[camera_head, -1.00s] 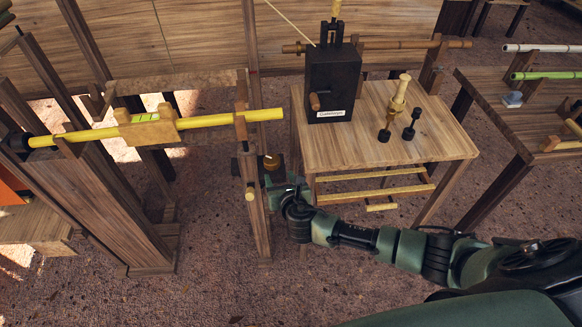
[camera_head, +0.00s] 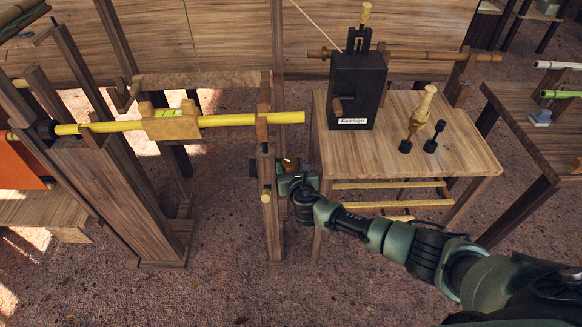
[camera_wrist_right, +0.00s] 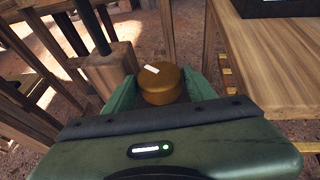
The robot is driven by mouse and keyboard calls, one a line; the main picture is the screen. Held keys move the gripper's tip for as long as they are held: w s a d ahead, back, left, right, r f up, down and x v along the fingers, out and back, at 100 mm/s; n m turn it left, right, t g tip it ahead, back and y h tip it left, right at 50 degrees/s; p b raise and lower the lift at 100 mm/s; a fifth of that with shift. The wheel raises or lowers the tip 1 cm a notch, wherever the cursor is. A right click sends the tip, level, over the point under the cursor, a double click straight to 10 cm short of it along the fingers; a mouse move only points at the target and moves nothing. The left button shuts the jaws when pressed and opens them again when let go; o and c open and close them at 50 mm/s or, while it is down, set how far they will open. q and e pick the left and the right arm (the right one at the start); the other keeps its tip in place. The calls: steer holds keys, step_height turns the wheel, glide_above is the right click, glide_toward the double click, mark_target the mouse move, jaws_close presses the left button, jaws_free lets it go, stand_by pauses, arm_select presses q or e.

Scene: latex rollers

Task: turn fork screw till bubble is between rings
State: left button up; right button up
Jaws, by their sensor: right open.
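The fork screw's round brass knob (camera_head: 290,162) sits at the wooden fork post under the right end of the yellow tube (camera_head: 245,119). In the wrist view the knob (camera_wrist_right: 160,84) has a pale mark on top. My right gripper (camera_head: 289,175) is open, with its green fingers on either side of the knob; I cannot tell whether they touch it. The level with a green vial (camera_head: 168,113) rests on the tube in a wooden holder (camera_head: 152,130). Its bubble and rings are too small to read. My left gripper is not in view.
A wooden table (camera_head: 465,165) stands right of the post, with a black box (camera_head: 355,90), a brass-coloured stand (camera_head: 420,108) and black pieces. The fork post (camera_head: 270,215) and a slanted wooden frame (camera_head: 120,190) stand to the left. Open ground lies between them.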

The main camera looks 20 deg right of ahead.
steer(key=c, duration=1.1)
steer(key=shift+a+m+h, duration=0.1)
steer(key=shift+m+h, duration=0.2)
steer(key=shift+m, duration=0.1)
steer(key=shift+h, duration=0.4)
steer(key=m+h, duration=0.1)
steer(key=m+g+h, duration=0.1)
steer(key=shift+a+f+m+b, duration=0.1)
steer(key=shift+a+m+b, duration=0.15)
steer(key=shift+m+b, duration=0.05)
steer(key=shift+w+m+g+h+b, duration=0.1)
steer(key=shift+m+g+h+b, duration=0.6)
steer(key=shift+m+h, duration=0.4)
steer(key=shift+m+g+h+b, duration=0.7)
steer(key=shift+m+h+b, duration=0.3)
steer(key=shift+h+b, duration=0.15)
steer(key=shift+a, duration=0.1)
